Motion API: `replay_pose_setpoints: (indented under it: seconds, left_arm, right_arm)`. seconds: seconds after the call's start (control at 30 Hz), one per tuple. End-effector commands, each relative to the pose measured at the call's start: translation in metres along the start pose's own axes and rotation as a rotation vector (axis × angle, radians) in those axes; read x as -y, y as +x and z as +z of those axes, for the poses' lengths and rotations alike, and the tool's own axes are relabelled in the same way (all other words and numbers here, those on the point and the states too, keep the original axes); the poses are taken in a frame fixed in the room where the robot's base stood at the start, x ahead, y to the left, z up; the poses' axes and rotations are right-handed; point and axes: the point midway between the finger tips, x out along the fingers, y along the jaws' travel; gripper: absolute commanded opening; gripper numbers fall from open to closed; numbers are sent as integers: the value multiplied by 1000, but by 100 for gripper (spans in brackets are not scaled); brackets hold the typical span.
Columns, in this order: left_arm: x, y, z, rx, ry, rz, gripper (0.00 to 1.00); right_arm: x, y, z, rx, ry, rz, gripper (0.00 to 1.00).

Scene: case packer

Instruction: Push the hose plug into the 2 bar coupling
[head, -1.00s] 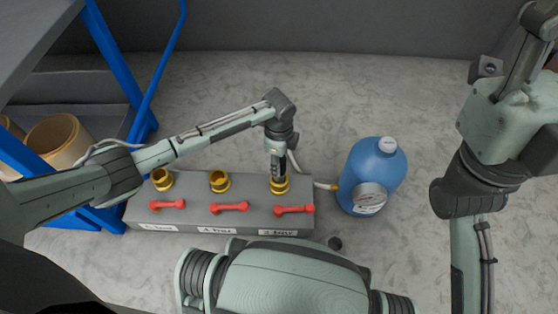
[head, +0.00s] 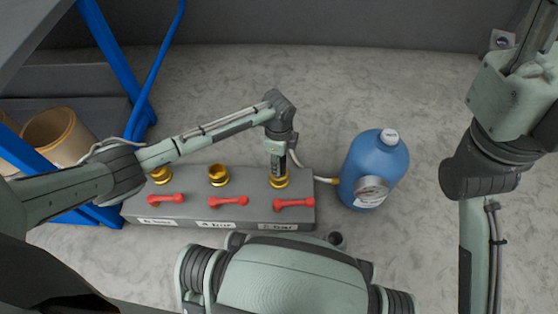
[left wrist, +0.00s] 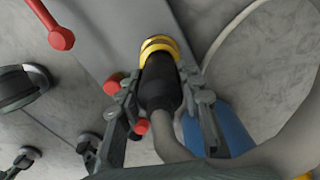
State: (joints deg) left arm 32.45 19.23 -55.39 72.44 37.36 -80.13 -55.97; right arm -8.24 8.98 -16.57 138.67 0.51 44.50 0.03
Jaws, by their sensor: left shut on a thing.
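My left gripper (head: 279,163) points down over the rightmost brass coupling (head: 278,181), whose label on the grey block appears to read 2 bar. In the left wrist view, the gripper (left wrist: 163,98) is shut on the black hose plug (left wrist: 161,82), one finger on each side. The plug's far end meets the yellow ring of the coupling (left wrist: 159,43), in line with it. How deep it sits is hidden. The hose (left wrist: 168,138) bends away from the plug's near end. My right arm shows at the right, but its gripper is out of view.
The grey block (head: 245,222) carries two more brass couplings (head: 218,176) (head: 160,176) and red levers (head: 229,201). A blue bottle (head: 375,165) with a gauge stands to the right, joined by a hose. A blue-framed shelf (head: 142,75) stands left. Floor behind the block is clear.

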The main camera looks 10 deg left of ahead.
Motion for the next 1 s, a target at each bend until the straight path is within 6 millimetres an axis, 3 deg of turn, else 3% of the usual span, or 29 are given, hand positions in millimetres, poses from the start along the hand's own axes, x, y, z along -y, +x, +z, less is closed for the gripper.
replay_pose_setpoints:
  seconds: [0.8,0.83,1.0]
  left_arm:
    - [0,8,0,0,0,-1,0]
    - [0,8,0,0,0,-1,39]
    - [0,8,0,0,0,-1,59]
  right_arm:
    - [0,0,0,1,-1,0,40]
    - [0,0,0,1,-1,0,40]
    - [0,0,0,1,-1,0,40]
